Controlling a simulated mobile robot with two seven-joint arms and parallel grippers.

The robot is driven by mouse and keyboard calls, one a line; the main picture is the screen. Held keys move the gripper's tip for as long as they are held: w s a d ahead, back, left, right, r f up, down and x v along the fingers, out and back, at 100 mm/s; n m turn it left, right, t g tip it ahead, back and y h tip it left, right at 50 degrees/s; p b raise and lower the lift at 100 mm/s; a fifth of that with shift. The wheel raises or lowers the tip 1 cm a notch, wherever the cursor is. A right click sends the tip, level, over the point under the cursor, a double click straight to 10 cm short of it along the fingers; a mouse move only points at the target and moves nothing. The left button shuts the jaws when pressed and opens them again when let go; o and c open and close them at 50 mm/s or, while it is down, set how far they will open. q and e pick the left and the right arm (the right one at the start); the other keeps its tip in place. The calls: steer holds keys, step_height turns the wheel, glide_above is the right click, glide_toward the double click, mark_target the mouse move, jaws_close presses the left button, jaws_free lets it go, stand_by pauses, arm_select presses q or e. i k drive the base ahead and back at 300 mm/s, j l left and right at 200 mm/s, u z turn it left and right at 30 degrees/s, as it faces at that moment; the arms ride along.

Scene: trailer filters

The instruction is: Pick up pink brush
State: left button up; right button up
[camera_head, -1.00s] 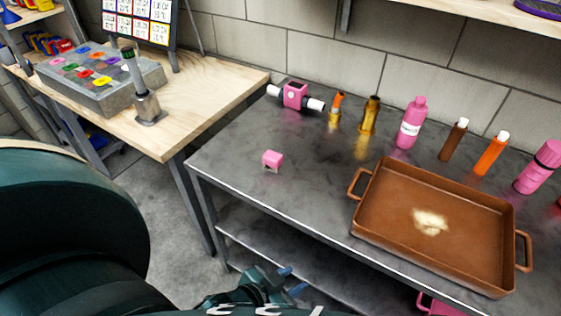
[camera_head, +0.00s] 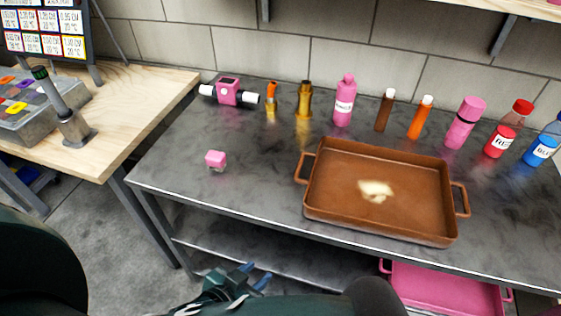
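A small pink block-shaped piece (camera_head: 216,159) with a paler underside stands on the left part of the dark metal table (camera_head: 260,185). It may be the pink brush; its bristles are too small to make out for certain. My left gripper (camera_head: 257,278) is below the table's front edge, in front of the lower shelf, with its two blue-tipped fingers apart and nothing between them. It is well apart from the pink piece. My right gripper does not show.
A brown tray (camera_head: 436,226) with a pale patch inside stands at the table's middle. Behind it are a pink device (camera_head: 229,92), brass pieces (camera_head: 304,102) and several bottles, including a pink one (camera_head: 344,100). A pink tray (camera_head: 445,286) is below. A wooden table (camera_head: 130,110) stands left.

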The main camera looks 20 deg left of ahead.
mark_target(215, 160)
steer(key=j+z, duration=0.25)
steer(key=j, duration=0.2)
steer(key=k+j+z, duration=0.25)
steer(key=j, duration=0.15)
steer(key=j+z, duration=0.3)
steer(key=j, duration=0.15)
steer(key=k+j+z, duration=0.25)
steer(key=i+j, duration=0.1)
